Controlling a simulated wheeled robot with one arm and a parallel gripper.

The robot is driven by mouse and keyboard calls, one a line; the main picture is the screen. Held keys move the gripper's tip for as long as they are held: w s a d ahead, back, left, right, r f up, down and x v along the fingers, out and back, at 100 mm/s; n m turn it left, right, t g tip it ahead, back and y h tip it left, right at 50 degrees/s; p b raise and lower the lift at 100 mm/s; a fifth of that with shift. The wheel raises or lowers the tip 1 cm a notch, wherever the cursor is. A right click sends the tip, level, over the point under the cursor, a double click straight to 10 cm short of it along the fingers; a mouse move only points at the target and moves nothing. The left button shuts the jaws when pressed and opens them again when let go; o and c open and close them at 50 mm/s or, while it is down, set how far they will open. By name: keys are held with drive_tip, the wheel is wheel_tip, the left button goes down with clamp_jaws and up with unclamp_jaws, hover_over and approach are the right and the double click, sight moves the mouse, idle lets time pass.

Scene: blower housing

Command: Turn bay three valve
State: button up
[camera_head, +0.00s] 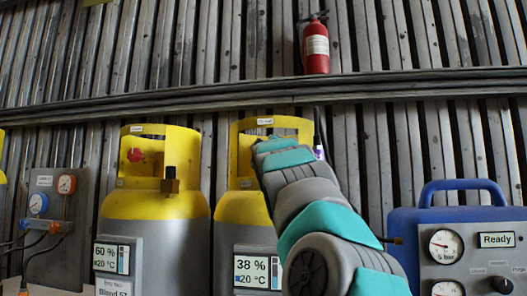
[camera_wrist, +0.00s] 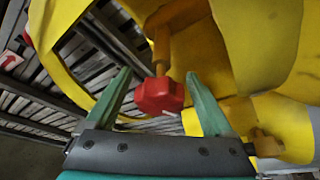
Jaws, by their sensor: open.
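A red valve knob (camera_wrist: 160,95) on a brass stem shows in the wrist view, inside a yellow cylinder collar (camera_wrist: 80,25). My gripper (camera_wrist: 160,88) is open, with one green finger on each side of the knob; I cannot tell whether either finger touches it. In the head view, my arm reaches to the collar of the right yellow-topped cylinder (camera_head: 240,208), whose display reads 38 % and 20 °C. My arm hides that cylinder's valve there, and the fingers are not visible in that view.
A second yellow-topped cylinder (camera_head: 155,205), with a 60 % display and a red knob, stands to the left. A gauge panel (camera_head: 60,245) is farther left. A blue machine (camera_head: 465,245) reading "Ready" stands right of my arm. A fire extinguisher (camera_head: 316,50) is above.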

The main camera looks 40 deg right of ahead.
drive_tip(key=b+v, duration=0.2)
drive_tip(key=v, duration=0.6)
drive_tip(key=shift+b, duration=0.3)
idle(0.4)
